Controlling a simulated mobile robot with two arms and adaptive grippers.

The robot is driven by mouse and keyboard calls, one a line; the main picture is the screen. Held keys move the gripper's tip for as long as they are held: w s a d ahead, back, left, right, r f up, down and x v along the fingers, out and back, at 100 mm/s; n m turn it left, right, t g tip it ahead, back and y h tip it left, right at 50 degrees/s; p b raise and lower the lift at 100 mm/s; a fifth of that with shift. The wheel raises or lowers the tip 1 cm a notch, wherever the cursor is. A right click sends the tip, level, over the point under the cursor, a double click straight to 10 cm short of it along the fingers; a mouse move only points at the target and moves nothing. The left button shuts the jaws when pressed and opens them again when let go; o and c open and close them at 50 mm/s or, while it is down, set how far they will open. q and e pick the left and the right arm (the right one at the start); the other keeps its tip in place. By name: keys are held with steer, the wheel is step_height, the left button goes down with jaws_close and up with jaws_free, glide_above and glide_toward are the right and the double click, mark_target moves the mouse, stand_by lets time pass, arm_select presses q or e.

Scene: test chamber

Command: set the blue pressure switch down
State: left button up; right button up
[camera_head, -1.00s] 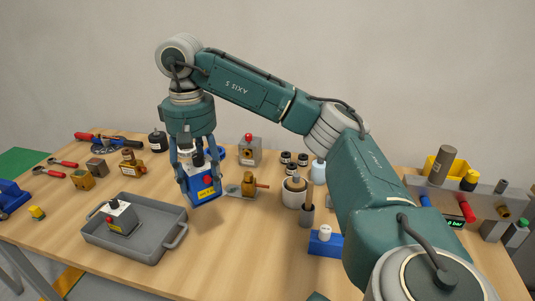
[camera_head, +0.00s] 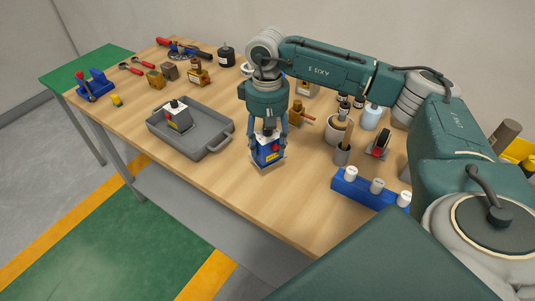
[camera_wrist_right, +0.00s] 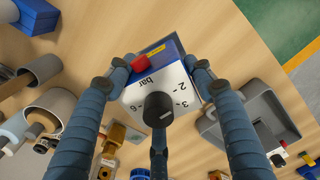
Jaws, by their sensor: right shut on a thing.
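The blue pressure switch (camera_head: 266,159) has a blue body, a red button and a yellow label. My right gripper (camera_head: 268,148) points down and is shut on it, right of the grey tray. The switch is upright at or just above the tabletop; I cannot tell whether its base touches. In the right wrist view the switch (camera_wrist_right: 167,49) shows its white scale face marked "bar" and a black knob, between the fingers of my right gripper (camera_wrist_right: 158,95). My left gripper is not in view.
The grey tray (camera_head: 212,151) holds a grey-and-white switch (camera_head: 178,116). A brass valve (camera_head: 298,114) stands behind my gripper. A blue rack with white caps (camera_head: 352,174) and a grey cup (camera_head: 342,154) are to the right. Bare wood (camera_head: 225,180) lies in front.

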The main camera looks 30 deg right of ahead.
mark_target(267, 159)
step_height(267, 159, down, 3)
steer(key=shift+r+p, duration=0.15)
steer(key=shift+p, duration=0.15)
step_height(267, 159, down, 4)
steer(key=shift+r+p, duration=0.25)
steer(key=shift+p, duration=0.3)
steer(key=shift+f, duration=0.45)
steer(key=o, duration=1.4)
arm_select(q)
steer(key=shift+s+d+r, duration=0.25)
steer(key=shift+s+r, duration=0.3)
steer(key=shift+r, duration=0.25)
arm_select(e)
steer(key=shift+o, duration=0.2)
